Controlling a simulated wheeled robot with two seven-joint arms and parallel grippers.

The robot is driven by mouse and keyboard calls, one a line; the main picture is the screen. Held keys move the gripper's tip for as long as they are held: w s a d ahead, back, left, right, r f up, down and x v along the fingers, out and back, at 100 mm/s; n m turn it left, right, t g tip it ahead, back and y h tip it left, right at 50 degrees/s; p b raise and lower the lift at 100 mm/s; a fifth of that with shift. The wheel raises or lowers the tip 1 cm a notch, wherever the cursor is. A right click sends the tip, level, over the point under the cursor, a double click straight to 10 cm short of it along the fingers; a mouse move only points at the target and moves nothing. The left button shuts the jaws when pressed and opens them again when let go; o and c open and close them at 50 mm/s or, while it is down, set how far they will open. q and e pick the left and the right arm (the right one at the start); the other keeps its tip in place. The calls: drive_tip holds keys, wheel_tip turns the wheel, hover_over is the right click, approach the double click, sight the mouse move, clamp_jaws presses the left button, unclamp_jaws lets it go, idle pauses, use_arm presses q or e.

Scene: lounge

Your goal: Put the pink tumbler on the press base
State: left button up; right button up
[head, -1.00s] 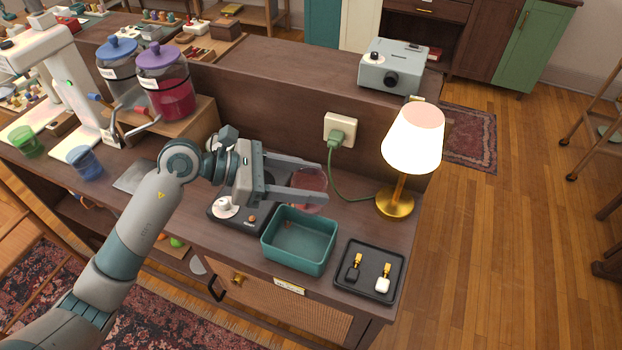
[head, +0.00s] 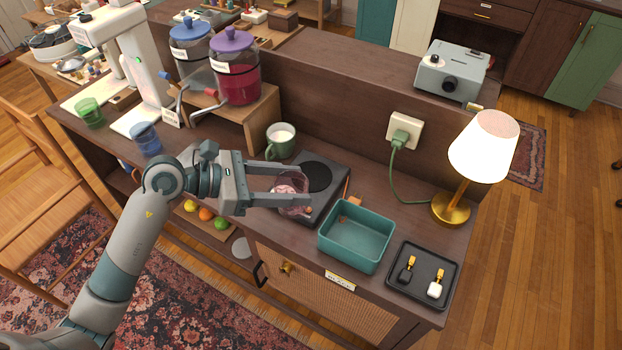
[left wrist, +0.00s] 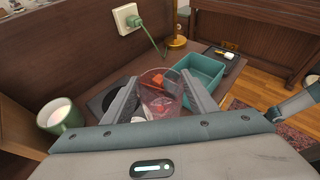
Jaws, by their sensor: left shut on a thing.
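The pink tumbler (head: 291,204) is clear pinkish and is held between the fingers of my left gripper (head: 308,199). It also shows in the left wrist view (left wrist: 160,100), between the two fingers, with reddish shapes seen through it. The tumbler is over the front part of the black hot plate; I cannot tell its exact height. A white machine (head: 136,50) with a pale flat base (head: 133,119), which looks like the press base, stands at the left of the counter, well left of my gripper. My right gripper is not in view.
A blue tumbler (head: 146,140) and a green tumbler (head: 88,112) stand near the white machine. Drink jars (head: 235,75) stand on a wooden riser, with a green mug (head: 281,140) beside it. A teal bin (head: 357,236), black tray (head: 422,276) and lamp (head: 483,150) are right.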

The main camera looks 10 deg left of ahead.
use_arm(q)
drive_tip(key=s+a+f+n+t, duration=0.1)
drive_tip(key=a, duration=0.4)
drive_tip(key=s+a+f+n+t+y, duration=0.1)
drive_tip(key=s+a+t, duration=0.1)
drive_tip(key=a, duration=0.3)
drive_tip(key=shift+a+f+n+y, duration=0.15)
drive_tip(key=shift+f+n+y, duration=0.1)
drive_tip(key=shift+n+y, duration=0.05)
drive_tip(key=shift+a, duration=0.15)
